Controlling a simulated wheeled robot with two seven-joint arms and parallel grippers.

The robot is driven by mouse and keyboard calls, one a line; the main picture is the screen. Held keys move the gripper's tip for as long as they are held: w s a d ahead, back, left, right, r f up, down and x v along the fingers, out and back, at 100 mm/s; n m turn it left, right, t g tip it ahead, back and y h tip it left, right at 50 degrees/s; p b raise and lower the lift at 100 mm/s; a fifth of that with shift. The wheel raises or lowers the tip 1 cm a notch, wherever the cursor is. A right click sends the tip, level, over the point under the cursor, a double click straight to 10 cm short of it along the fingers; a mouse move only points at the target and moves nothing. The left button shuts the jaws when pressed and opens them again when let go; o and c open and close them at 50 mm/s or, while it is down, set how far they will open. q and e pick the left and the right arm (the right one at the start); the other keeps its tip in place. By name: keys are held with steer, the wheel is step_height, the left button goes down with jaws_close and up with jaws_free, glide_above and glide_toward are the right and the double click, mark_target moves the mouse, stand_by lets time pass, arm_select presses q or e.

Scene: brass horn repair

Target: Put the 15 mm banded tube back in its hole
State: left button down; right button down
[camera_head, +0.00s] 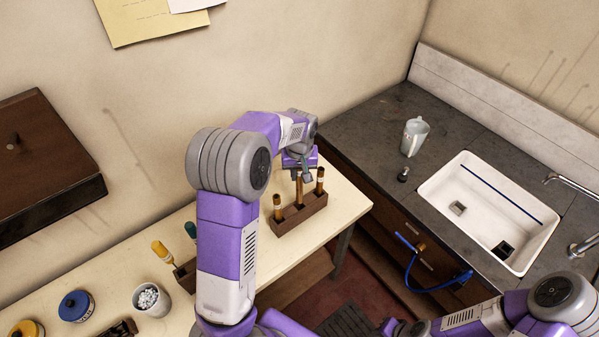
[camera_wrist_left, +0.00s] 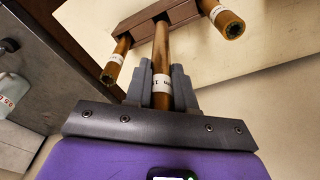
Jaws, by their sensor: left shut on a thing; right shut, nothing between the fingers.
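My left gripper (camera_head: 299,174) is shut on the brown banded tube (camera_head: 299,191), which stands about upright at the middle of the dark wooden rack (camera_head: 312,208). In the left wrist view, the fingers (camera_wrist_left: 163,73) clasp the tube (camera_wrist_left: 161,45) by its white printed band. Its far end meets the rack (camera_wrist_left: 185,13) between two other banded tubes (camera_wrist_left: 115,64) (camera_wrist_left: 229,24). I cannot tell how deep it sits in its hole. My right gripper (camera_head: 388,326) is at the bottom edge, partly cut off, shut and empty.
The pale workbench (camera_head: 343,203) is clear around the rack. A second rack (camera_head: 184,273) with yellow and green handles, a white cup (camera_head: 150,299) and round tins (camera_head: 76,306) stand at left. A jug (camera_head: 414,136) and sink (camera_head: 487,210) are on the grey counter.

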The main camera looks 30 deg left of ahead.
mark_target(299, 192)
arm_select(q)
steer(key=shift+f+b, duration=3.35)
steer(key=shift+f, duration=1.45)
steer(key=c, duration=0.9)
jaws_free()
steer(key=shift+r, duration=0.1)
steer(key=shift+o, duration=0.2)
steer(key=r, duration=0.5)
steer(key=r+p, duration=0.1)
steer(key=r, duration=0.1)
steer(key=shift+s+d+r, duration=0.2)
steer(key=shift+s+r, duration=0.05)
steer(key=shift+s, duration=0.1)
